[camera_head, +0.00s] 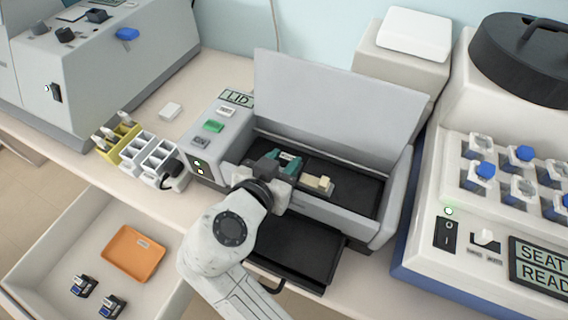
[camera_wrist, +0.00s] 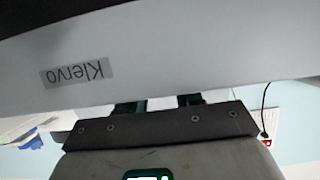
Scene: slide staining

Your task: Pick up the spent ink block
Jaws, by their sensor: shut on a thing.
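My gripper (camera_head: 284,167) is inside the open lidded machine, its teal fingers shut on a small dark block with pale marks (camera_head: 289,156), seemingly the spent ink block. The fingers hide most of it, and I cannot tell whether it is clear of the machine's floor.
A cream block (camera_head: 318,183) sits just right of my gripper in the machine. The raised lid (camera_head: 335,95) stands behind. A dark tray (camera_head: 300,250) sticks out in front. The open drawer (camera_head: 50,245) holds an orange tray (camera_head: 133,254) and two dark blocks (camera_head: 83,286).

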